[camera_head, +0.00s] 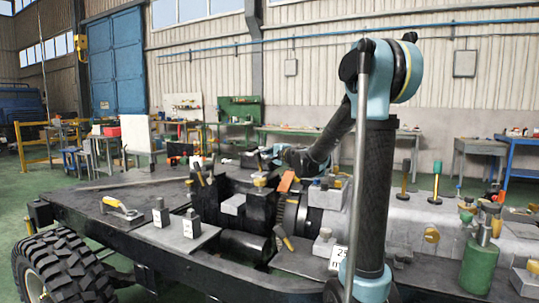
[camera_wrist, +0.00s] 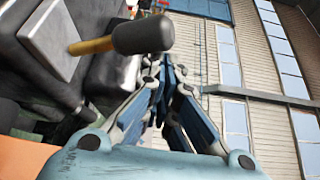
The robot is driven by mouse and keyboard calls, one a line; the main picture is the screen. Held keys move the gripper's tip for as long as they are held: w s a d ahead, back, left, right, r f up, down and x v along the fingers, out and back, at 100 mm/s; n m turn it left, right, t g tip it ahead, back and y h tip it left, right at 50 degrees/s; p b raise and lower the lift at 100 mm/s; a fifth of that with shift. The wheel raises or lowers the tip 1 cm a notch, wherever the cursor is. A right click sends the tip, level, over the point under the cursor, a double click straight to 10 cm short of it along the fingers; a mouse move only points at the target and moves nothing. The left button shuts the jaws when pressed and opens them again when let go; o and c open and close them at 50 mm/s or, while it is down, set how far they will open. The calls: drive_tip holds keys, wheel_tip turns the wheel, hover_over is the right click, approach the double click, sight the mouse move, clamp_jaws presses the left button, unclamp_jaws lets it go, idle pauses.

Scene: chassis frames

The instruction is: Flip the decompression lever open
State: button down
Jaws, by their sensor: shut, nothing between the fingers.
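My gripper (camera_wrist: 163,70) is shut and empty, its blue and grey fingers together in the wrist view. In the head view my gripper (camera_head: 266,158) is above the engine block, partly merged with the background. An orange, lever-like plate (camera_head: 287,181) stands tilted on the engine, just below and right of my gripper. An orange surface (camera_wrist: 20,160) also shows at the lower left of the wrist view. A black knob on a yellow stem (camera_wrist: 143,35) lies beside the fingers in that view; I cannot tell whether they touch. Which part is the decompression lever is unclear.
A dark chassis frame (camera_head: 120,205) carries the engine and a grey gearbox (camera_head: 400,215). Several yellow-handled parts stand nearby, including a lever (camera_head: 200,175). A green cylinder (camera_head: 481,265) stands at the right.

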drive_tip(key=shift+s+a+f, duration=0.15)
drive_tip(key=shift+s+a, duration=0.05)
drive_tip(key=shift+s, duration=0.2)
drive_tip(key=shift+s+a+f, duration=0.1)
drive_tip(key=shift+s+a, duration=0.05)
drive_tip(key=shift+s, duration=0.25)
drive_tip(key=shift+s+a, duration=0.1)
drive_tip(key=shift+s, duration=0.05)
drive_tip(key=shift+f, duration=0.1)
drive_tip(key=s+d+f, duration=0.2)
drive_tip(key=s+d, duration=0.4)
drive_tip(key=s, duration=0.1)
drive_tip(key=shift+d+f, duration=0.25)
drive_tip(key=shift+d, duration=0.05)
